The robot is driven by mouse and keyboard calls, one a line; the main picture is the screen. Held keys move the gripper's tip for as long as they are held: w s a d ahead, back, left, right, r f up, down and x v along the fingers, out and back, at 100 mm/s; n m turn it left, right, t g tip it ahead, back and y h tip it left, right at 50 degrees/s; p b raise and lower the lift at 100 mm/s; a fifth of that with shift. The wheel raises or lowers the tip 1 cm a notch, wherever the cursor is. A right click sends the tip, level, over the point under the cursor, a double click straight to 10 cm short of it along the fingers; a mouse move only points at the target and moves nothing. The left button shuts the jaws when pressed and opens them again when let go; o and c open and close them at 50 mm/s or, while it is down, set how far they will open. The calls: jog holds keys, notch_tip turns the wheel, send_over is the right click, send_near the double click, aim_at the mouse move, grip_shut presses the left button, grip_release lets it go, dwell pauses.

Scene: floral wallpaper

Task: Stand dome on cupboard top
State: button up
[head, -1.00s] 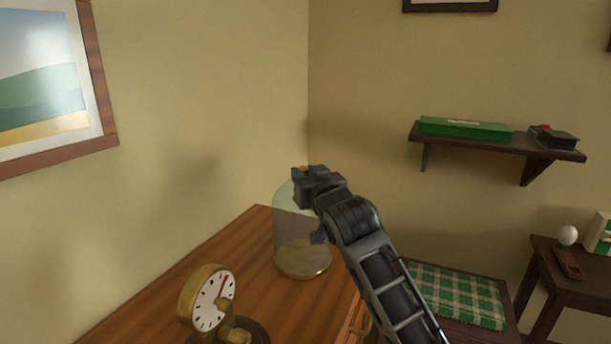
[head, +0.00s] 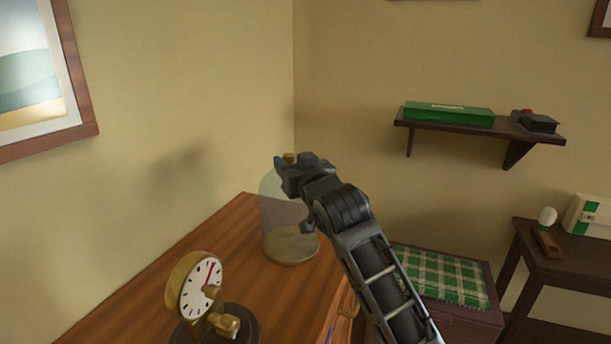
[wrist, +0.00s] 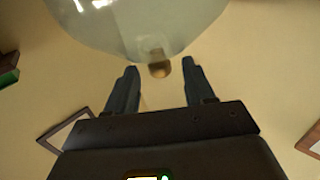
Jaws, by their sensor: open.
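The clear glass dome (head: 272,215) stands upright on the brown wooden cupboard top (head: 222,245), near the room corner. A round brass-coloured disc (head: 290,252) shows at its foot. The fingers look clear of the knob on both sides. My arm hides the dome's right side in the head view.
A brass clock (head: 196,290) on a dark round base stands at the cupboard's front. A wall shelf (head: 470,127) holds a green box (head: 449,114). A chest with a green checked cushion (head: 440,276) and a side table (head: 570,258) stand right. Cupboard top left of the dome is bare.

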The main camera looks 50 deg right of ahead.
jog(key=v, duration=1)
jog(key=shift+s+b, duration=0.2)
jog(key=shift+b, duration=0.25)
jog(key=shift+a+r, duration=0.1)
jog(key=shift+a, duration=0.05)
jog(key=s+a+f+y, duration=0.4)
jog(key=s+a+f, duration=1.1)
jog(key=a, duration=0.2)
jog(key=s+a+n+y, duration=0.1)
jog(key=s+n, duration=0.1)
jog(key=s, duration=0.8)
jog(key=s+a+f+n+g+y, duration=0.1)
jog(key=s+a+n+y, duration=0.1)
jog(key=s, duration=0.8)
jog(key=shift+s+n+g+y, duration=0.2)
jog(key=shift+n+g+y, duration=0.1)
jog(key=shift+n, duration=0.2)
jog(key=shift+a, duration=0.1)
